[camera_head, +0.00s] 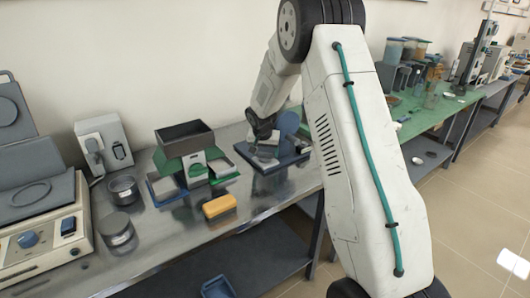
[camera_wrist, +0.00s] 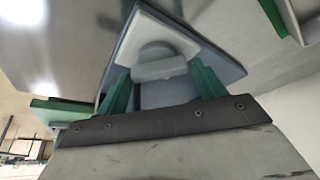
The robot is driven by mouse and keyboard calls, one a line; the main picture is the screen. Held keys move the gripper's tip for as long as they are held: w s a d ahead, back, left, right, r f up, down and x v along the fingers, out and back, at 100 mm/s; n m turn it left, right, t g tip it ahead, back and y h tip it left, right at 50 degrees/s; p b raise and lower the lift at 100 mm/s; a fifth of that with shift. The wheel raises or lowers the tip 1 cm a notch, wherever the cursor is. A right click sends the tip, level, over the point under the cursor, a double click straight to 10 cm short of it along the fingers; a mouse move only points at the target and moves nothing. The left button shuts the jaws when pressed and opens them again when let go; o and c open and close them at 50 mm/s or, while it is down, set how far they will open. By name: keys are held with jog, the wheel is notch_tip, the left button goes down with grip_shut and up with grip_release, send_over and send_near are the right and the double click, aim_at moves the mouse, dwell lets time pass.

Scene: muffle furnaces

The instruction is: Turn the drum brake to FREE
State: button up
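In the wrist view, a light grey knob (camera_wrist: 158,68) with a rounded back and a flat bar front stands on a blue-grey plate (camera_wrist: 222,72). I cannot read a FREE mark, and cannot confirm that this is the drum brake. My gripper (camera_wrist: 160,78) has its two green fingers apart, one on each side of the knob; small gaps seem to show, but contact is unclear. In the head view my gripper (camera_head: 264,138) is low over a dark blue device (camera_head: 285,160) with a blue disc (camera_head: 288,123). My arm hides part of it.
Left of it on the metal bench (camera_head: 255,200) stand a green and grey device with a dark tray (camera_head: 185,133), a yellow block (camera_head: 219,206), metal cups (camera_head: 117,231) and a beige instrument (camera_head: 45,230). A green bench (camera_head: 430,108) with containers lies behind my arm.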

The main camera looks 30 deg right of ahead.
jog(key=shift+o, duration=0.8)
jog(key=v, duration=0.7)
jog(key=shift+a+r, duration=0.15)
jog(key=shift+r, duration=0.15)
jog(key=shift+s, duration=0.15)
